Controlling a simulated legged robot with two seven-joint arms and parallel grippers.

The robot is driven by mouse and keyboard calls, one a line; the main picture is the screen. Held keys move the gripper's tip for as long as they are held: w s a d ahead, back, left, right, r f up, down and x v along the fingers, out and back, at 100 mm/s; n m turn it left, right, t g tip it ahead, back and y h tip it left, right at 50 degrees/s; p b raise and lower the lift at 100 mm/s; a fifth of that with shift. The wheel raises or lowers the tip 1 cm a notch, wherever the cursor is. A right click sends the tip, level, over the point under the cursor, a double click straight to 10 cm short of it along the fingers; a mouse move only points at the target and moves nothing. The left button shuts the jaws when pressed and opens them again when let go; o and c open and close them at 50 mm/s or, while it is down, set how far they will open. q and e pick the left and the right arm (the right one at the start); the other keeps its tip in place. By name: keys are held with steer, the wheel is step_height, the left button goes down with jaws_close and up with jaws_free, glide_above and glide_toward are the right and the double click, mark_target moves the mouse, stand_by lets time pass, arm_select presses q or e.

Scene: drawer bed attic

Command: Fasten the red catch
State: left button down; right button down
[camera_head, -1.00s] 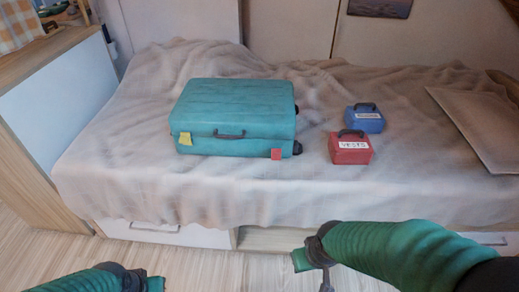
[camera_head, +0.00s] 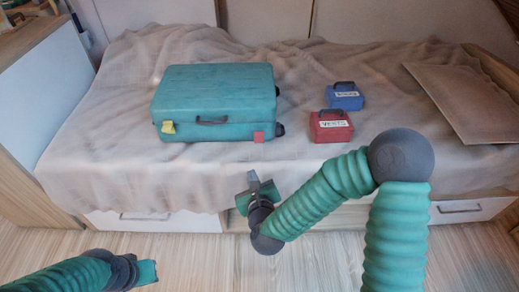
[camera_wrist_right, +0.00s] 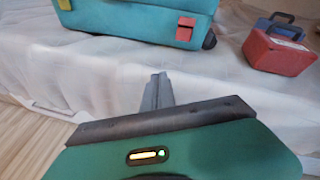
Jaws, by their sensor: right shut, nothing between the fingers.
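The teal suitcase (camera_head: 215,98) lies on the bed with its handle side facing me. The red catch (camera_head: 258,137) is on the right of its front face, and a yellow catch (camera_head: 168,127) is on the left. In the right wrist view the red catch (camera_wrist_right: 185,29) shows at the top, a flap against the case; I cannot tell whether it is latched. My right gripper (camera_head: 253,179) is shut and empty, in front of the bed edge, below and apart from the red catch. My left gripper (camera_head: 148,272) is low at the bottom left; its fingers are unclear.
A red box (camera_head: 331,127) and a blue box (camera_head: 345,97), both labelled, stand right of the suitcase. A flat board (camera_head: 465,103) lies at the far right. Drawers (camera_head: 155,221) front the bed base. The blanket between suitcase and front edge is clear.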

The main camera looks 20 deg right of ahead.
mark_target(259, 137)
steer(key=m, duration=0.2)
steer(key=d+r+m+h, duration=0.2)
steer(key=m, duration=0.1)
steer(key=shift+d+r+m+t, duration=0.15)
steer(key=shift+r+m+t, duration=0.1)
steer(key=shift+m+t, duration=0.05)
steer(key=shift+w, duration=0.1)
steer(key=b+x, duration=0.4)
steer(key=x, duration=0.5)
steer(key=shift+w+f, duration=0.1)
steer(key=shift+f, duration=0.05)
steer(key=shift+w+d, duration=0.15)
steer(key=shift+w, duration=0.2)
